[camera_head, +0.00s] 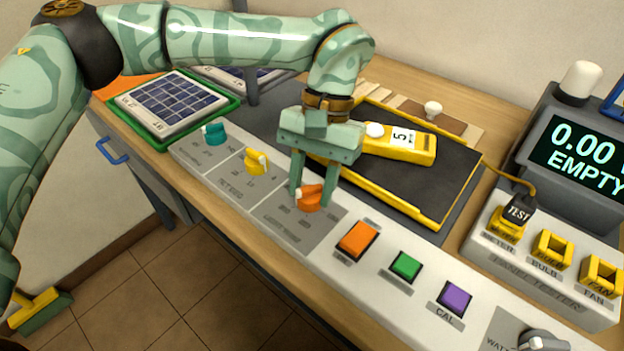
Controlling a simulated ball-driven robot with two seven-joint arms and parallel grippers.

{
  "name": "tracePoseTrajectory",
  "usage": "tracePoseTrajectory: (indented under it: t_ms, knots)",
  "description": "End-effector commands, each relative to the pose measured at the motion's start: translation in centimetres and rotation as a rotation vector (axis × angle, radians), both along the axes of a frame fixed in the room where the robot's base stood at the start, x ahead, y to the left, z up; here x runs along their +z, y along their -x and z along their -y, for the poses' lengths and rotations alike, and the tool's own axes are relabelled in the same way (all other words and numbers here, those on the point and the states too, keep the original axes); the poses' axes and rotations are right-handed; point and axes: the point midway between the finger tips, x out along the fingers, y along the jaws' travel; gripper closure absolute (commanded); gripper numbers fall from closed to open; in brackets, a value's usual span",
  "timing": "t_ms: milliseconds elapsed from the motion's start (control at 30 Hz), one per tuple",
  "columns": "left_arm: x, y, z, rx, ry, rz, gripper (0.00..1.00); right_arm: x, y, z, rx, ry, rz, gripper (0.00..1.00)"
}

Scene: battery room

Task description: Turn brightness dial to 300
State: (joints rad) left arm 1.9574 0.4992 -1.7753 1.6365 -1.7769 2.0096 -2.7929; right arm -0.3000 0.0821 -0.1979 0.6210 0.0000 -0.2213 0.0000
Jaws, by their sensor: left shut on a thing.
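My left gripper (312,203) points down with its two fingers around an orange dial (308,197) on the light grey control panel (215,207), and it is shut on that dial. The dial's scale plate (291,230) has markings too small to read. A yellow dial (257,162) and a teal dial (214,133) sit further left on the same panel. I cannot read which one is the brightness dial. My right gripper is not in view.
Orange (357,239), green (405,265) and purple (454,297) buttons run along the panel to the right. A display (590,160) at right reads "0.00" and "EMPTY". Solar panels (175,103) lie back left.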

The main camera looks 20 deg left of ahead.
Motion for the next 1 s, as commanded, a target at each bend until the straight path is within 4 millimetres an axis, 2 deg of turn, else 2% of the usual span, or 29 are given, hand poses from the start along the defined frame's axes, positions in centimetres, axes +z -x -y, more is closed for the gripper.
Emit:
tracePoseTrajectory:
  t_ms: [67,100,167,467,567,800,1000]
  knots:
    - [-0.1,0.0,0.0,0.000,0.000,0.001,0.86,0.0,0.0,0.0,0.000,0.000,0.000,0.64]
    - [-0.1,0.0,0.0,0.000,0.000,0.001,0.58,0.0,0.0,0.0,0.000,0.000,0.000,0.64]
    - [-0.1,0.0,0.0,0.001,0.000,0.001,0.42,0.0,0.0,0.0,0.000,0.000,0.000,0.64]
    - [0.2,-0.1,0.0,0.001,0.000,0.001,0.42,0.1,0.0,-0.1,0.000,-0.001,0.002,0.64]
    - [1.3,-0.4,0.1,0.002,-0.002,0.003,0.42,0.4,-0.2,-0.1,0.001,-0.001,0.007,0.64]
    - [5.5,-2.1,0.2,0.002,-0.002,0.005,0.42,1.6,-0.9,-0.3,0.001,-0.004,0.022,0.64]
    - [6.9,-2.9,0.2,0.001,-0.002,0.001,0.42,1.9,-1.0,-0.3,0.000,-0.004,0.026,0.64]
